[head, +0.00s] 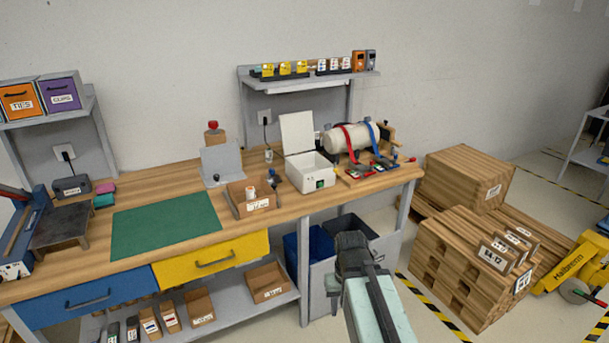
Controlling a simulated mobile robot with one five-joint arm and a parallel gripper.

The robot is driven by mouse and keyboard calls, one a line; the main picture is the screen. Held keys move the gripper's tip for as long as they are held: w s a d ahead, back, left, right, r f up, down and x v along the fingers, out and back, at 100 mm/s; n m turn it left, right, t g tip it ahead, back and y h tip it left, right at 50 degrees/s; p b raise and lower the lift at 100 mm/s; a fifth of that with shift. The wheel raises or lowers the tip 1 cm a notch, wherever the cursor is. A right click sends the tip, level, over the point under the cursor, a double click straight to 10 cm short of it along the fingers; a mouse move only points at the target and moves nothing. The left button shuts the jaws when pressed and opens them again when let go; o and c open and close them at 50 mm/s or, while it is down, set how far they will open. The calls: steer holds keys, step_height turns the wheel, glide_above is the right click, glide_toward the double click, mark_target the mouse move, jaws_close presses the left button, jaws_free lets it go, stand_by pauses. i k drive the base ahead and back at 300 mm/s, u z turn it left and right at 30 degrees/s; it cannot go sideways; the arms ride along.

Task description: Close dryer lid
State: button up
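The white box with a raised lid, apparently the dryer (308,180), stands on the wooden workbench right of the middle. A small dark green patch shows on its front. Its white lid (298,133) is open and stands nearly upright at the back of the box. My gripper (351,238) is dark and is at the end of my pale green arm, in front of the bench. In the picture it is below and right of the dryer, apart from it. Its fingers are too small and dark to tell whether they are open.
A white cylinder with red and blue straps (350,137) is close right of the dryer. A cardboard tray (262,205) and grey upright panel (221,163) are to its left. Blue and grey bins (308,252) are under the bench. Stacked wooden pallets (470,260) stand right.

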mark_target(297, 132)
steer(key=u, duration=0.1)
steer(key=i, duration=0.95)
steer(key=z, duration=0.05)
